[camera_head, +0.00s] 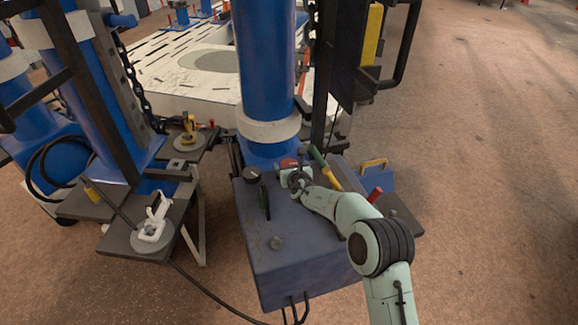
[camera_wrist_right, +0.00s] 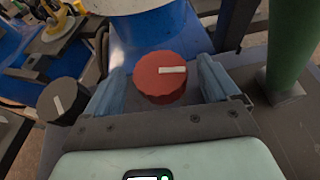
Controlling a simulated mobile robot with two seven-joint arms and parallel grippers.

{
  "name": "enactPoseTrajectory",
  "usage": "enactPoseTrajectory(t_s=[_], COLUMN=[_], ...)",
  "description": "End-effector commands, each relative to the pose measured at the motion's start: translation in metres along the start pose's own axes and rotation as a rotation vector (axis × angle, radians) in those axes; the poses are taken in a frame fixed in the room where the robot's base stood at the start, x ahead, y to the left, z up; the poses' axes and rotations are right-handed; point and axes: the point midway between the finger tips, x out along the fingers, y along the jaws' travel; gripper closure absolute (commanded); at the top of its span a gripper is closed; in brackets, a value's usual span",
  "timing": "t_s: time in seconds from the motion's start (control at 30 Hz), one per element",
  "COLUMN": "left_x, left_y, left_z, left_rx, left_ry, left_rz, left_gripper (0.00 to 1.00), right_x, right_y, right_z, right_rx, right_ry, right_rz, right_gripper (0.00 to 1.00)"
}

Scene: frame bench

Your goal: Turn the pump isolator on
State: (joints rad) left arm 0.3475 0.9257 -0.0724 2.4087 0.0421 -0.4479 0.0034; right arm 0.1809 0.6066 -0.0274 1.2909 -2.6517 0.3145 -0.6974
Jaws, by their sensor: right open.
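A red round knob (camera_wrist_right: 160,88) with a white pointer bar lies between the two bluish fingers of my right gripper (camera_wrist_right: 160,68). The bar points to the right in the wrist view. The fingers are open on either side of the knob, with small gaps seen. In the head view the red knob (camera_head: 288,163) sits at the far edge of a blue box (camera_head: 300,265), just beyond my right gripper (camera_head: 291,175). A black knob (camera_head: 251,174) with a white mark is left of it. I cannot tell from labels which knob is the pump isolator. My left gripper is not seen.
A blue column (camera_head: 265,75) rises behind. A side table (camera_head: 118,240) stands left.

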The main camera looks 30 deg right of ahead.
Motion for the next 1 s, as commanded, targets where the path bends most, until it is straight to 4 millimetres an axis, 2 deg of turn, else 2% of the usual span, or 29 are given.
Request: enactPoseTrajectory(t_s=[0.2,0.57,0.63,0.73,0.77,1.0], left_x=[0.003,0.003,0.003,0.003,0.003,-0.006], left_y=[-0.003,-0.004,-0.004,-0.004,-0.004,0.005], left_z=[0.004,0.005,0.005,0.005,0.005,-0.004], left_rx=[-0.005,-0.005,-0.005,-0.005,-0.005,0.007], left_ry=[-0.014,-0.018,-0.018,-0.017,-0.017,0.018], left_rz=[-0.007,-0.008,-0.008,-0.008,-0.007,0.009], left_gripper=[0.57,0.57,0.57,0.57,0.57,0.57], right_x=[0.017,0.021,0.02,0.02,0.02,0.021], right_y=[0.0,0.0,0.0,0.0,0.0,0.002], right_z=[0.0,0.001,0.001,0.001,0.001,-0.001], right_rx=[0.0,0.0,0.0,0.0,0.0,0.013], right_ry=[0.0,0.0,0.0,0.0,0.0,0.004], right_rz=[0.0,0.001,0.001,0.001,0.001,-0.024], right_gripper=[0.11,0.11,0.28,0.6,0.63,0.63])
